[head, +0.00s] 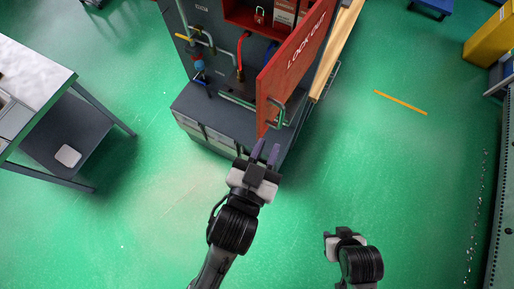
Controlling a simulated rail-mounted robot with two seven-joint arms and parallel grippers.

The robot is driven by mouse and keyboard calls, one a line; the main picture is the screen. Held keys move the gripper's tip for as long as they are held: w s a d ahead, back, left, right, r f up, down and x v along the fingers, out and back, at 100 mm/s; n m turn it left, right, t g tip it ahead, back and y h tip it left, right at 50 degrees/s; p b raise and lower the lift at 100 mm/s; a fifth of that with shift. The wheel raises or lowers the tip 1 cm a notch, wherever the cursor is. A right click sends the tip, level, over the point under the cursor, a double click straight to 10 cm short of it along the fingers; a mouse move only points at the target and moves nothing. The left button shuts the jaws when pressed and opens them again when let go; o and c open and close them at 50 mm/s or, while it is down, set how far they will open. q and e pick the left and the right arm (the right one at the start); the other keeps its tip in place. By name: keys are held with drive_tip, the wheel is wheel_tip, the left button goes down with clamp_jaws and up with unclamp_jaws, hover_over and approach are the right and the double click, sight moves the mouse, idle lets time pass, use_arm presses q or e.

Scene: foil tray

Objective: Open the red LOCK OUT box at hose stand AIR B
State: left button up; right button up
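The red LOCK OUT box (236,12) is on the grey hose stand (205,12). Its red door (300,58), lettered LOCK OUT, stands swung outward, and part of the inside shows, with a red padlock (259,15) and pale labelled items (287,14). A green-grey bar handle (277,113) sits near the door's outer edge. My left gripper (265,152) is just below that edge in the picture, its two purple fingers apart with nothing seen between them; contact with the door cannot be told. My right gripper (342,237) is at lower right, away from the stand, its fingers not clearly visible.
Pipes with a red hose piece (241,52) and a blue fitting (199,66) are on the stand. A wooden board edge (337,48) runs beside the door. A workbench (36,66) stands at left, a yellow cabinet (490,42) at right.

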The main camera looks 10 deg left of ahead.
use_arm(q)
drive_tip(key=shift+p+v, duration=1.05)
drive_tip(key=shift+v, duration=1.65)
drive_tip(key=shift+c, duration=0.2)
